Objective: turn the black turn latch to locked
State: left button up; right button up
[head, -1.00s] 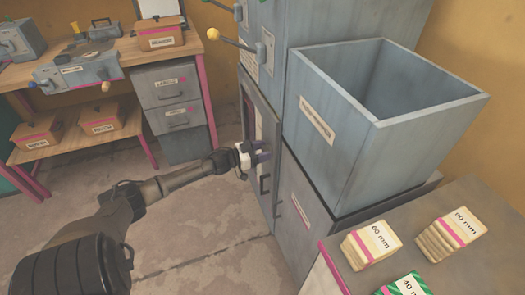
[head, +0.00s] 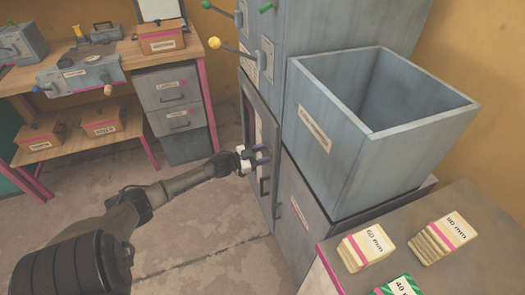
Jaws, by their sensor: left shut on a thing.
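My left gripper (head: 264,155) reaches in from the left, at the front of the narrow grey cabinet door (head: 250,118) below the press. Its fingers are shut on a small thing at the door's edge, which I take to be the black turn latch. The latch is mostly hidden by the fingers, so its angle cannot be told. My right gripper is not in view.
An open grey bin (head: 335,160) stands right of the door, on a grey cabinet (head: 300,215). Levers with a yellow knob (head: 214,43) and a green knob (head: 266,6) stick out above. Plate stacks (head: 366,246) lie at lower right. The floor at left is clear.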

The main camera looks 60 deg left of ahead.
pick_arm(q)
jog(key=m+p, duration=0.1)
jog(key=m, duration=0.1)
jog(key=shift+r+m, duration=0.15)
jog(key=shift+m, duration=0.25)
jog(key=m+p, duration=0.1)
jog(key=m, duration=0.2)
jog(key=shift+m, duration=0.3)
jog(key=m, duration=0.4)
jog(key=shift+m, duration=1.8)
jog(key=o, duration=0.9)
